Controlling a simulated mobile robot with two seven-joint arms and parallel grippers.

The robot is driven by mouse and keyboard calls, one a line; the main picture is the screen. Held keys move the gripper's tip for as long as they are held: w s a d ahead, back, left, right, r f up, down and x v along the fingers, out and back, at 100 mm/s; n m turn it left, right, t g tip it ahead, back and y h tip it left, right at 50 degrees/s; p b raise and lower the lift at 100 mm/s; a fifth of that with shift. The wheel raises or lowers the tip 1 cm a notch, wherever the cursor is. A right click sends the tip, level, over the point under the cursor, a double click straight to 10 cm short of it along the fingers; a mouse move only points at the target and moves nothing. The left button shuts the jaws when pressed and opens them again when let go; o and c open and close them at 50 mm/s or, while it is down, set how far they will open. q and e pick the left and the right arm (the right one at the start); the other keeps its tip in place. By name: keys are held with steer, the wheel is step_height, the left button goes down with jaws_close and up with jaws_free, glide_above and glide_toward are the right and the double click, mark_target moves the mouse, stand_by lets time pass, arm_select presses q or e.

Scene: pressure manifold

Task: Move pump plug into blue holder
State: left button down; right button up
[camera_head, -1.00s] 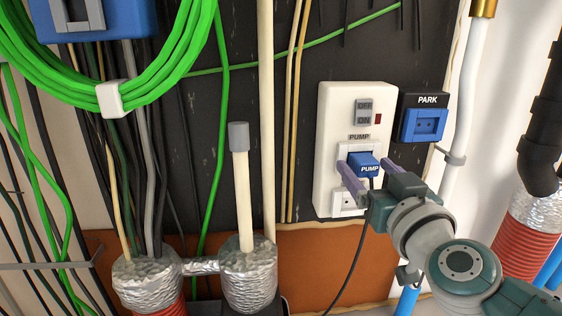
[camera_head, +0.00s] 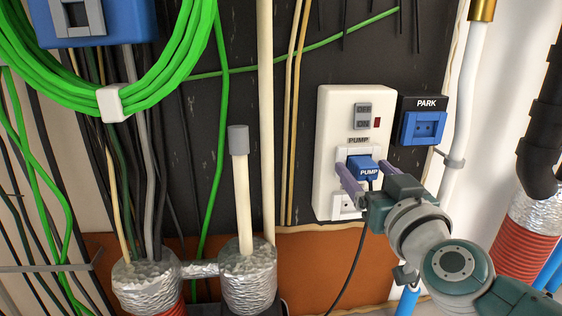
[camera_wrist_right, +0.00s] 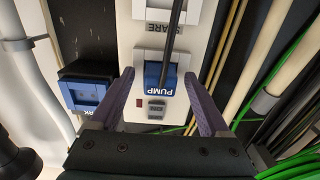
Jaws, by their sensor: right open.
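The blue pump plug (camera_head: 361,168), labelled PUMP, sits in the upper socket of the white pump panel (camera_head: 328,135), its dark cable hanging down. My right gripper (camera_head: 362,172) is open, its two purple fingers on either side of the plug. In the right wrist view the plug (camera_wrist_right: 160,78) lies between the spread fingers of the right gripper (camera_wrist_right: 161,98), with gaps on both sides. The blue holder (camera_head: 424,126), labelled PARK, is on a dark mount to the right of the panel and looks empty. It also shows at left in the right wrist view (camera_wrist_right: 86,93). My left gripper is not in view.
A second socket (camera_head: 345,206) is below the plug, marked SPARE in the wrist view. An OFF/ON switch (camera_head: 363,115) is above. A white pipe (camera_head: 463,100) runs right of the holder. Green cables (camera_head: 190,60) and foil-wrapped pipes (camera_head: 248,280) fill the left side.

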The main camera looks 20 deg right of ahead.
stand_by(0.8)
jaws_close()
stand_by(0.5)
